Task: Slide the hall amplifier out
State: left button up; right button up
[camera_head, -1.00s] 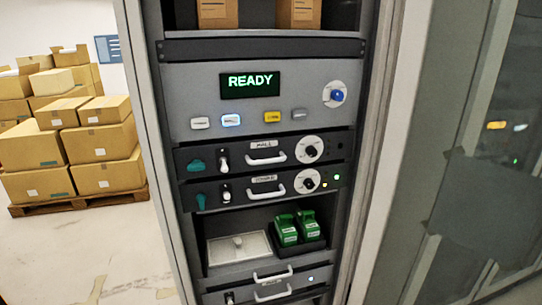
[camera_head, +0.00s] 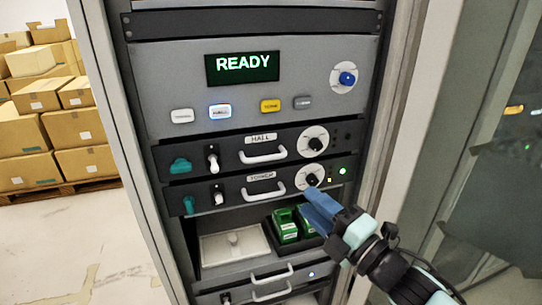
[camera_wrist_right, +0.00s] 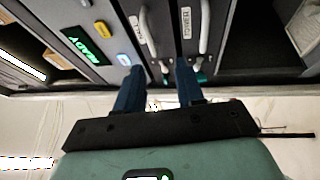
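The hall amplifier (camera_head: 228,152) is a dark panel in the rack, labelled HALL. It has a pale bar handle (camera_head: 264,155), a teal piece and a small switch at left, and a white dial (camera_head: 313,142) at right. It sits flush with the rack front. My right gripper (camera_head: 322,207) is below and right of this handle, in front of the lower panel's right end. In the right wrist view its two blue fingers (camera_wrist_right: 158,78) are apart with nothing between them. The hall handle also shows there (camera_wrist_right: 147,32), beyond the fingers. My left gripper is not in view.
A similar panel (camera_head: 232,191) with its own handle (camera_head: 266,192) lies directly below. Above is a grey panel with a READY display (camera_head: 242,67). Green units (camera_head: 286,226) sit in an open bay below. Boxes (camera_head: 42,130) stand at left; a glass door is at right.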

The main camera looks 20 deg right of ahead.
jog(key=r, duration=0.2)
jog(key=p, duration=0.4)
send_near(271, 162)
jog(key=w+a+r, duration=0.4)
jog(key=a+r, duration=0.1)
jog(key=a, duration=0.1)
pick_arm(q)
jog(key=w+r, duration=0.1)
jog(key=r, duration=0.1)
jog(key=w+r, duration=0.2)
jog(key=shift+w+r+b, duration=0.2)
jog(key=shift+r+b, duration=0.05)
jog(key=shift+b, duration=0.05)
pick_arm(e)
jog(key=shift+d+f+n, duration=0.1)
jog(key=shift+d+n, duration=0.15)
jog(key=shift+n, duration=0.15)
grip_shut()
